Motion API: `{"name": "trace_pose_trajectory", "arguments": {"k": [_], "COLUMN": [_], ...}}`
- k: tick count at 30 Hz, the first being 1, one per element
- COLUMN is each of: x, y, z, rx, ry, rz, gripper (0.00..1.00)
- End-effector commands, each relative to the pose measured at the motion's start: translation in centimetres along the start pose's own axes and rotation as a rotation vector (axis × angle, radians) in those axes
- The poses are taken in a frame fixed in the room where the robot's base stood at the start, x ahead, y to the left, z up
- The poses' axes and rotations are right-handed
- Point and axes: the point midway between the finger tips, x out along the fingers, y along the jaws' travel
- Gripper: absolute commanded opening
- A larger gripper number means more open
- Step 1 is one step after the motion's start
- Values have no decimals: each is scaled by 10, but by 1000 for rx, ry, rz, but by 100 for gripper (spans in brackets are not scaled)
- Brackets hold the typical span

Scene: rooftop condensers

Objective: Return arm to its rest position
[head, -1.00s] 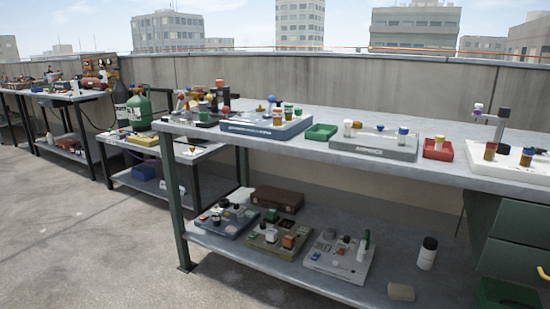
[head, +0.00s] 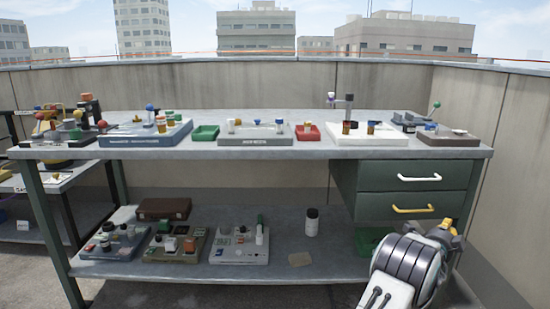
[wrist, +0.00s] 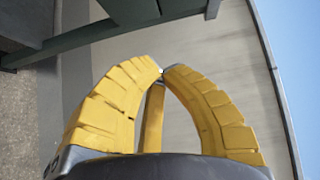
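My gripper (wrist: 162,72) fills the middle of the wrist view. Its yellow ribbed fingers curve inward and meet at the tips, with nothing seen between them. In the head view my arm is folded at the lower right, in front of the workbench (head: 230,152) and below its drawers. My gripper's fingertips cannot be made out there. The wrist view lies sideways and shows the bench's dark underside and leg (wrist: 110,35) and the pale wall (wrist: 235,75) beyond the fingers.
The drawer unit (head: 380,205) stands close behind my arm. The lower shelf holds several trays and a white bottle (head: 312,222). A wall closes the right side.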

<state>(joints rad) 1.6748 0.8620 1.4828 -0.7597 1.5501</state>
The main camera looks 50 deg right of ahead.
Motion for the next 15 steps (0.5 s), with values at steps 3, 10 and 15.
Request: {"name": "trace_pose_trajectory", "arguments": {"k": [3,10,15], "x": [-4,-16,-34], "y": [-9,-32,-58], "z": [18,61,109], "rx": [-22,-81,-153], "ry": [-25,-90,-168], "rz": [21,62,102], "gripper": [0,0,0]}}
